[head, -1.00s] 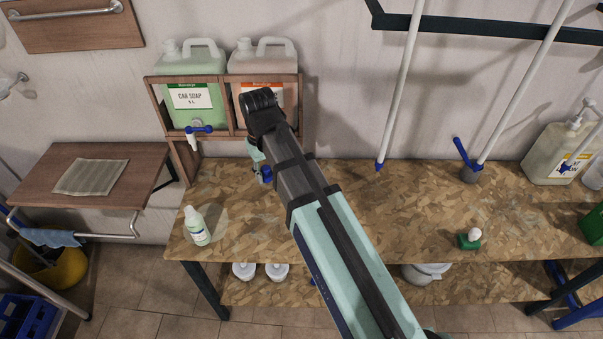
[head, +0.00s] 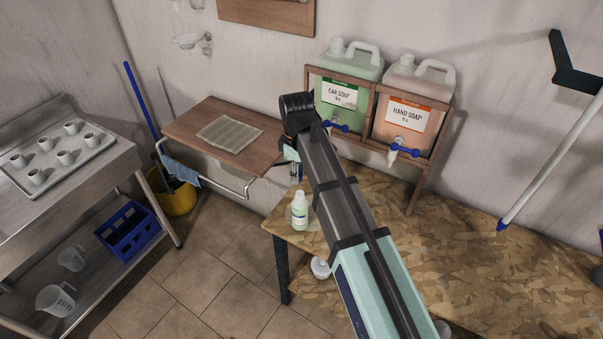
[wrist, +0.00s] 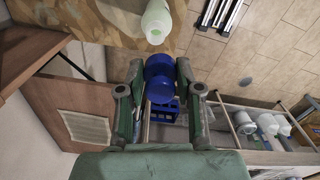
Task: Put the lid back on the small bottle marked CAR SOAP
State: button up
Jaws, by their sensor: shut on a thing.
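The small bottle (head: 300,212) is pale with a green-tinted label and stands upright on the left end of the chipboard bench; its print is too small to read. It also shows at the top of the wrist view (wrist: 155,18), with its neck towards my gripper. My gripper (wrist: 160,74) is shut on a blue lid (wrist: 160,85), held between both fingers. The lid appears apart from the bottle's neck. In the head view my arm hides most of the gripper, which is just behind and above the bottle.
The chipboard bench (head: 460,260) is largely clear to the right. A rack (head: 375,98) behind holds a green CAR SOAP canister (head: 345,75) and a HAND SOAP canister (head: 412,85). A wooden shelf (head: 190,125) with a grey cloth (head: 229,133) is close on the left.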

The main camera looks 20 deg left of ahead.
jog(key=shift+w+d, duration=0.3)
jog(key=shift+d+f, duration=0.1)
jog(key=shift+f, duration=0.1)
jog(key=shift+f+b, duration=1.5)
jog(key=shift+f, duration=0.4)
jog(key=shift+f+b, duration=0.35)
jog(key=shift+f, duration=0.75)
jog(key=shift+p, duration=0.35)
jog(key=shift+f, duration=0.15)
dwell(0.6)
jog(key=o, duration=1.3)
jog(key=shift+c, duration=0.2)
